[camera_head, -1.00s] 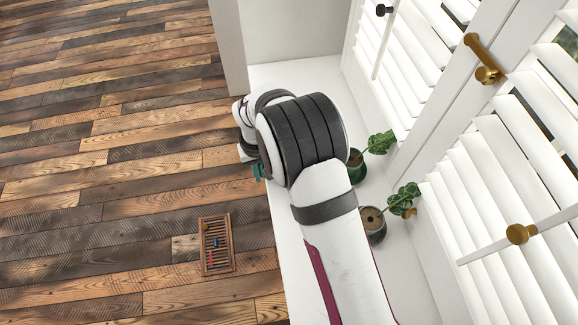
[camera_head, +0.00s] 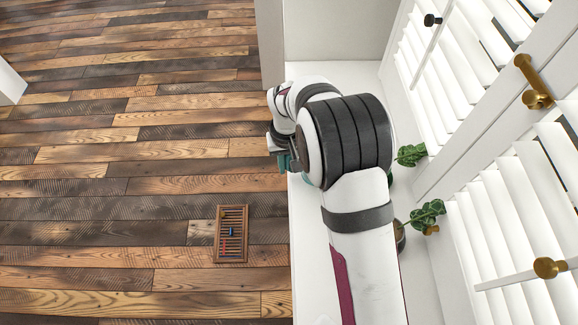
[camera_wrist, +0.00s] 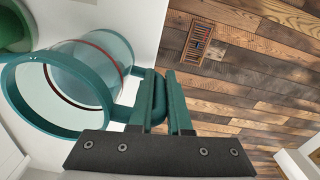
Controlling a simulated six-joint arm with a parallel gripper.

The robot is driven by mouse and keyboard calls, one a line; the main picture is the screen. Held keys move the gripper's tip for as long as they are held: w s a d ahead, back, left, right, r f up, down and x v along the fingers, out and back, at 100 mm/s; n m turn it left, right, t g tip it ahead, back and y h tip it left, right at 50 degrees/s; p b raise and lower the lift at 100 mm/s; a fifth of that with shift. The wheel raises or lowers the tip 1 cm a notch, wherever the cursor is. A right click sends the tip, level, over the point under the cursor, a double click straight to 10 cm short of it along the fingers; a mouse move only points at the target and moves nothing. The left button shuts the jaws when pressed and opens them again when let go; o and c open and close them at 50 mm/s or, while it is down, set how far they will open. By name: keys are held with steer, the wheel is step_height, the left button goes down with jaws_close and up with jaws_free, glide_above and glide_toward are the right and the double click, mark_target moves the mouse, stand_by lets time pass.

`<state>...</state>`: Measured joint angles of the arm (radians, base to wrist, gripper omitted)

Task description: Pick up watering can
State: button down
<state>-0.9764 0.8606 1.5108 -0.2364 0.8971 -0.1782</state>
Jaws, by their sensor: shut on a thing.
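The watering can (camera_wrist: 75,80) shows in the wrist view as a see-through bluish body with a teal rim, a dark red band and a teal handle. Its open round mouth faces the camera. My gripper (camera_wrist: 163,82) is shut on the handle, with the can to the left of the fingers. In the head view my gripper (camera_head: 284,160) is at the left edge of the white sill, partly over the floor. My arm hides most of the can there, so whether it touches the sill cannot be told.
The white sill (camera_head: 345,75) runs beside white shutters (camera_head: 440,60) with brass handles. Two potted plants, one nearer (camera_head: 428,214) and one farther (camera_head: 411,154), stand right of my arm. A wooden abacus (camera_head: 231,240) lies on the plank floor, which is largely clear.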

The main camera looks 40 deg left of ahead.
step_height(320, 180, up, 2)
steer(key=w+d+r, duration=0.5)
steer(key=d+r, duration=0.2)
steer(key=d, duration=0.3)
steer(key=w+a+f+m, duration=0.2)
steer(key=w+m, duration=0.8)
steer(key=m, duration=0.5)
steer(key=shift+w+a+f, duration=0.2)
steer(key=shift+w+a, duration=0.05)
steer(key=shift+a, duration=0.1)
steer(key=shift+s+r, duration=0.1)
steer(key=shift+s, duration=0.05)
steer(key=shift+s+d+r+m+t+y, duration=0.15)
steer(key=shift+s+d+r+t+y, duration=0.1)
steer(key=shift+d+r+t+y, duration=0.35)
steer(key=shift+s+d+r+m+t+y, duration=0.2)
steer(key=shift+r+t+y, duration=0.2)
steer(key=shift+r+y, duration=0.4)
steer(key=shift+f, duration=0.1)
steer(key=shift+s+d+r+t+y, duration=0.4)
steer(key=shift+d+r+y, duration=0.2)
steer(key=shift+y, duration=0.2)
stand_by(0.5)
